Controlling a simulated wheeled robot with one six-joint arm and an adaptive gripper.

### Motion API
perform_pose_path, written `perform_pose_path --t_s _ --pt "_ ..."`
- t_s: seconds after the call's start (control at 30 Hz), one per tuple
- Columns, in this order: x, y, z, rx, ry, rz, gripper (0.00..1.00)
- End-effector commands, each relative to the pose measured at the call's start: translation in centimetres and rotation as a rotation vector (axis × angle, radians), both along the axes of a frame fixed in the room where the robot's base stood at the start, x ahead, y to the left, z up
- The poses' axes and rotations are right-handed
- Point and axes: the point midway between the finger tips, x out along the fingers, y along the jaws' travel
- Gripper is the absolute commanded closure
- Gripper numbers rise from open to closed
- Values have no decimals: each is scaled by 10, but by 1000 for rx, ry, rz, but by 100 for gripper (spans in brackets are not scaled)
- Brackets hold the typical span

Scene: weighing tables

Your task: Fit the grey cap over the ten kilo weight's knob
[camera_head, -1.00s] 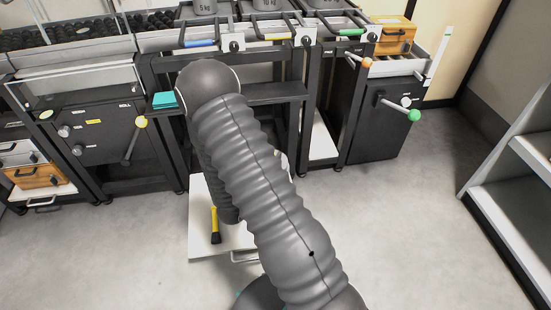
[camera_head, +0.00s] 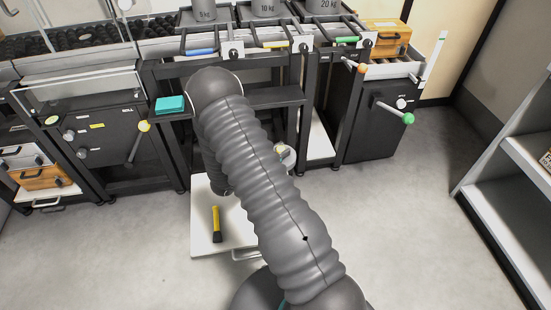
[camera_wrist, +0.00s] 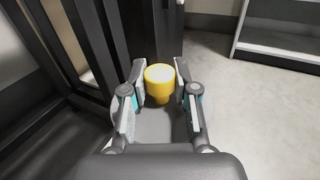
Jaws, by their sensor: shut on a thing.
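The ten kilo weight (camera_head: 267,9) is a grey cylinder marked 10 kg at the back of the bench in the head view, between the 5 kg and 20 kg weights. Its top is cut off by the frame, so its knob is hidden. In the head view my own arm covers most of the gripper. I cannot make out a grey cap in any view.
The 5 kg weight (camera_head: 205,11) and 20 kg weight (camera_head: 328,9) flank it. A teal block (camera_head: 170,104) lies on a dark ledge. Shelving (camera_head: 500,190) stands right; floor between is clear.

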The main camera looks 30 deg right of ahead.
Motion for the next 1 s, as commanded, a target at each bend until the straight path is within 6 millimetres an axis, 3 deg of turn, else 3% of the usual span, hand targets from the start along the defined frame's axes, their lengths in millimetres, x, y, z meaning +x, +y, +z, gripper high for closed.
perform_pose_path --t_s 0.2,0.6,1.0 --pt "16 8 -11 0 0 0 100" --pt "17 9 -50 0 1 0 100" --pt "17 9 -56 0 0 0 100"
